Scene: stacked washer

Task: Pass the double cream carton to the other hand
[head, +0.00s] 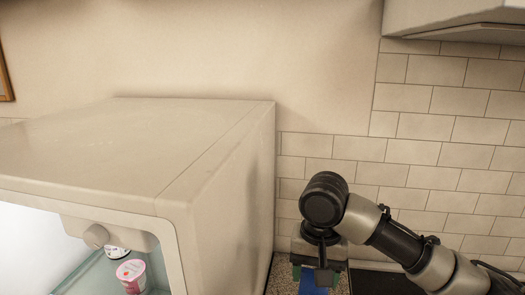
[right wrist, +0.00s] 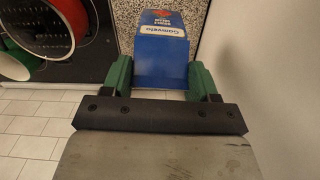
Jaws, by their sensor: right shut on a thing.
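The double cream carton (right wrist: 160,40) is blue with a white label band and a red mark, between the green fingers of my right gripper (right wrist: 160,82). The gripper is shut on it. In the head view, my right gripper (head: 317,272) points down beside the fridge, with only a small blue part of the carton (head: 314,283) showing at the bottom edge. My left gripper is in neither view.
The open cream fridge (head: 225,190) fills the left, with a pink-lidded pot (head: 131,272) on its glass shelf. A speckled counter (head: 281,275) lies below my right gripper. A tiled wall (head: 450,130) stands behind. Red and green cookware (right wrist: 45,30) shows in the wrist view.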

